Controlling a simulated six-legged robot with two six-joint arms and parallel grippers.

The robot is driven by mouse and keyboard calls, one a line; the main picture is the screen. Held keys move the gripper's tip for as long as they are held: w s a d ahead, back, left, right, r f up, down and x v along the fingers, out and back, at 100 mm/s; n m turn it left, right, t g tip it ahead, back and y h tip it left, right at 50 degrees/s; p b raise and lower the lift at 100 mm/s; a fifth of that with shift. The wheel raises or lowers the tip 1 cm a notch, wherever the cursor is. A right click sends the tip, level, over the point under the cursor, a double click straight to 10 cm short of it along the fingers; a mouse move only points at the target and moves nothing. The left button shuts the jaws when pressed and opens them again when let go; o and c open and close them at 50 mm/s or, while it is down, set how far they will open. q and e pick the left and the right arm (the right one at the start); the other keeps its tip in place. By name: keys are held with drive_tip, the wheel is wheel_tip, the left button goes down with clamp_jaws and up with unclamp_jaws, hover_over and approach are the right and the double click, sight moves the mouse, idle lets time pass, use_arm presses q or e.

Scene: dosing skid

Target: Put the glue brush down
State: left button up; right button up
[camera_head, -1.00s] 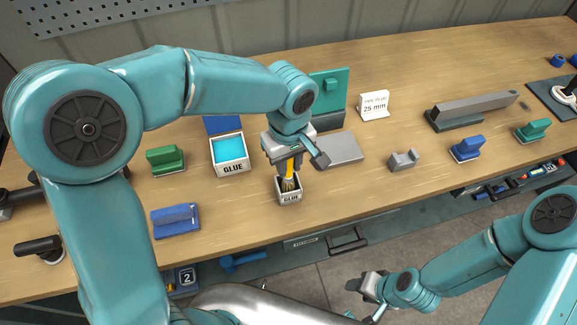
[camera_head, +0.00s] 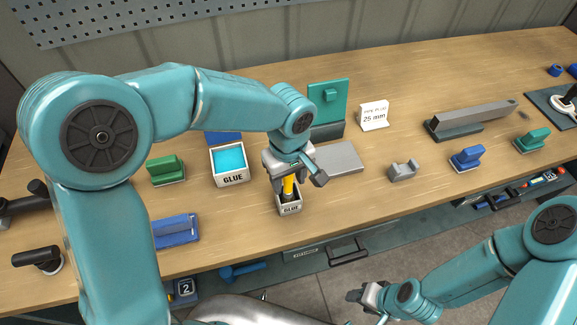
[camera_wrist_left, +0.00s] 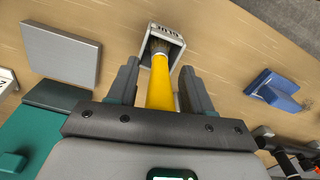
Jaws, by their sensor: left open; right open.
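The glue brush (camera_head: 288,187) has a yellow handle and stands bristles-down in a small white box marked GLUE (camera_head: 290,209). In the left wrist view the yellow handle (camera_wrist_left: 161,85) runs between the fingers of my left gripper (camera_wrist_left: 155,88), with a visible gap on each side. The bristles sit inside the box (camera_wrist_left: 165,40). My left gripper (camera_head: 288,182) is open around the handle in the head view. My right gripper (camera_head: 362,295) is open and empty, in front of the bench over the floor.
A larger box marked GLUE with blue contents (camera_head: 230,164) stands to the left. A grey plate (camera_head: 340,158) lies right of the brush. Blue (camera_head: 175,231) and green (camera_head: 165,171) handled blocks lie further left. A grey bracket (camera_head: 403,171) is to the right.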

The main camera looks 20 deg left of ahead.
use_arm(q)
wheel_tip(320, 180, up, 12)
drive_tip(key=shift+r, duration=0.1)
idle(0.4)
drive_tip(key=shift+s, duration=0.1)
